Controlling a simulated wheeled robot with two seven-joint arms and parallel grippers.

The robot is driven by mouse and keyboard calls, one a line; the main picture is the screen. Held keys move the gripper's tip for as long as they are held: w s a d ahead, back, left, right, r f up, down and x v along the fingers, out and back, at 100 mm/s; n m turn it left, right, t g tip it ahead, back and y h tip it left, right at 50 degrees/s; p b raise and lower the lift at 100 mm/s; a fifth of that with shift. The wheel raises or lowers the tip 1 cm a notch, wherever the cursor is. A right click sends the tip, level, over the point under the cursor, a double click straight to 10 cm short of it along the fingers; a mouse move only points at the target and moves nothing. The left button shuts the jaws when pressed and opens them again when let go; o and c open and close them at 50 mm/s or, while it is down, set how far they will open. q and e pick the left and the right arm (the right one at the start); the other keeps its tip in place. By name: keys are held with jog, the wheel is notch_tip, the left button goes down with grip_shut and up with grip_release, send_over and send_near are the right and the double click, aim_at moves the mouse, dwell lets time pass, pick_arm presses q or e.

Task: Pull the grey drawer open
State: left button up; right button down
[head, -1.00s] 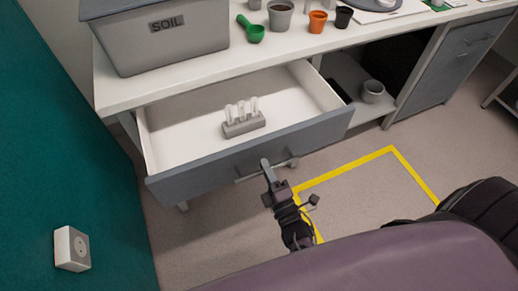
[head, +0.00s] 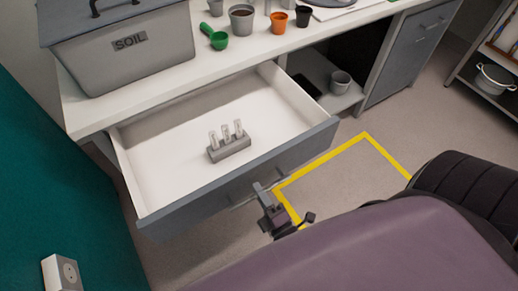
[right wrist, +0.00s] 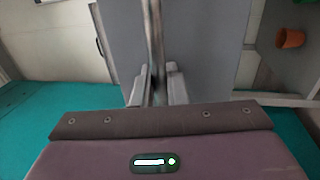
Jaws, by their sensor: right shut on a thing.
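The grey drawer (head: 295,152) stands pulled out from under the white counter, and its white inside shows. It also shows in the right wrist view as a flat grey panel (right wrist: 205,50). A bar handle (right wrist: 154,35) is fixed on its front. My right gripper (head: 261,190) is at the front of the drawer, shut on the handle; its fingers (right wrist: 155,88) are on either side of the bar. A small grey rack (head: 230,149) with clear tubes stands upright inside the drawer. My left gripper is not in view.
A grey SOIL bin (head: 125,50), a green scoop (head: 217,41) and several pots stand on the counter (head: 165,80). A yellow floor outline (head: 385,153) lies right of the drawer. A teal wall is at left.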

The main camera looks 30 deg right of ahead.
jog(key=c, duration=1.6)
grip_release()
jog(key=shift+o, duration=0.2)
jog(key=s+f+b, duration=0.1)
jog(key=s, duration=0.6)
jog(key=shift+s+d+f, duration=0.15)
jog(key=shift+s+f, duration=0.15)
jog(key=shift+s, duration=0.05)
